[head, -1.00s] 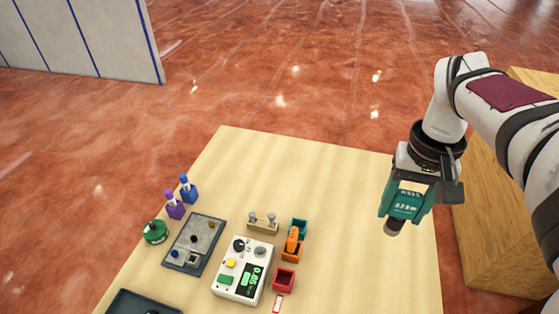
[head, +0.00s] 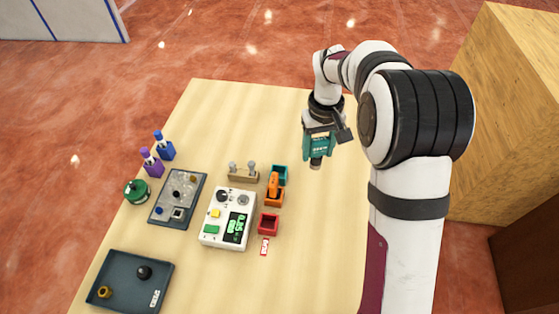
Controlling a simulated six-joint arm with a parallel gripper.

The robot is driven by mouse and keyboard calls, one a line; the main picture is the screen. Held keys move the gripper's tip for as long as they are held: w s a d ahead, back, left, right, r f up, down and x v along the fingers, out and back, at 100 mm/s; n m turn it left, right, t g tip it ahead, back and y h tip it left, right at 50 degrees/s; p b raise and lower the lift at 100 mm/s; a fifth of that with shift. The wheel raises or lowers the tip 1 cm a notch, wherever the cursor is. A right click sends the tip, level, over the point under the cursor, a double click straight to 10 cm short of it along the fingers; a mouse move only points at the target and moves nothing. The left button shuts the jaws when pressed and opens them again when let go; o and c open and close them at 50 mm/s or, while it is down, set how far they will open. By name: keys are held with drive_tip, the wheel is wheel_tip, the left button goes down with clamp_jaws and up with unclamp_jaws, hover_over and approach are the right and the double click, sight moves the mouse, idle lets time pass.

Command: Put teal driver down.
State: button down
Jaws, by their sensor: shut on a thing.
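The teal driver (head: 319,146) is a teal block-shaped tool with small markings on its face and a dark tip pointing down. My gripper (head: 322,125) is shut on its upper part. The driver hangs over the right back part of the pale wooden table (head: 225,101), to the right of the small bins. It appears to be above the tabletop; the exact gap under its tip cannot be told.
A wooden holder with two grey-topped pegs (head: 243,175), a teal bin (head: 280,174), an orange tool (head: 273,184) at an orange bin, and a red bin (head: 268,224) stand mid-table. A white device (head: 228,218), grey plate (head: 178,199) and dark tray (head: 130,282) lie left. Table right of the bins is clear.

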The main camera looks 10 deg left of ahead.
drive_tip(key=shift+w+a+f, duration=0.25)
drive_tip(key=shift+a+f, duration=1.35)
drive_tip(key=shift+w+a+f, duration=0.2)
drive_tip(key=shift+a+f, duration=1.35)
drive_tip(key=shift+f, duration=0.1)
drive_tip(key=shift+w+a+f, duration=0.25)
drive_tip(key=shift+a+f, duration=1.35)
drive_tip(key=shift+f, duration=0.1)
drive_tip(key=shift+c, duration=1)
unclamp_jaws()
